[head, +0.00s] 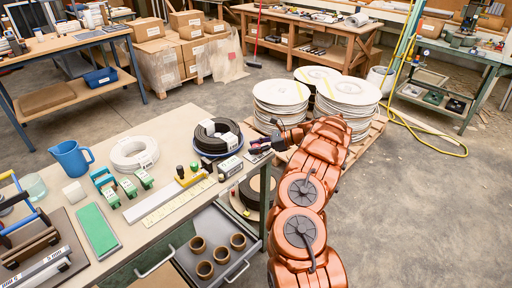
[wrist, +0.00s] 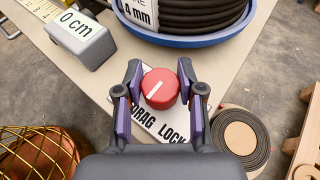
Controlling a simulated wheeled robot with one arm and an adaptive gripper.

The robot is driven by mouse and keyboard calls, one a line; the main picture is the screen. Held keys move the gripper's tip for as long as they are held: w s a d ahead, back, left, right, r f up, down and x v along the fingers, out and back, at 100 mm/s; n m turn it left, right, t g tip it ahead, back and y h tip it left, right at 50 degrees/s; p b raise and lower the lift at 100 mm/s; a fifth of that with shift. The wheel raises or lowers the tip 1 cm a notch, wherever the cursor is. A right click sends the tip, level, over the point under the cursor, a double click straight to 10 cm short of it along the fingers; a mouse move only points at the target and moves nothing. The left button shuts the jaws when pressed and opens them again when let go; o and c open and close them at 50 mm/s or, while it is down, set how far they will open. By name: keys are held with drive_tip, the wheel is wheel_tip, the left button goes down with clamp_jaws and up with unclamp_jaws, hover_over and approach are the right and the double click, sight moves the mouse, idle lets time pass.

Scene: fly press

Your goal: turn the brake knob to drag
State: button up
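The red brake knob (wrist: 160,88) sits on a white plate (wrist: 153,121) lettered DRAG and LOCK. Its white mark runs slantwise from lower left to upper right. DRAG is on the left below the knob, LOCK on the right. I cannot tell which end of the mark points. My gripper (wrist: 160,72) has one finger on each side of the knob, very close to it. Whether the pads touch it is unclear. In the head view, my gripper (head: 268,144) is at the bench's right corner and the knob cannot be made out.
Beside the knob are a black coil on a blue base (wrist: 195,22) and a grey block (wrist: 80,38) marked 0 cm. A dark coil (wrist: 238,138) and a copper wire basket (wrist: 38,152) are lower down. White reels (head: 347,92) stand behind my arm. Open floor lies to the right.

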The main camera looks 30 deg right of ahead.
drive_tip(key=o, duration=0.4)
drive_tip(key=shift+o, duration=0.2)
drive_tip(key=v, duration=1.2)
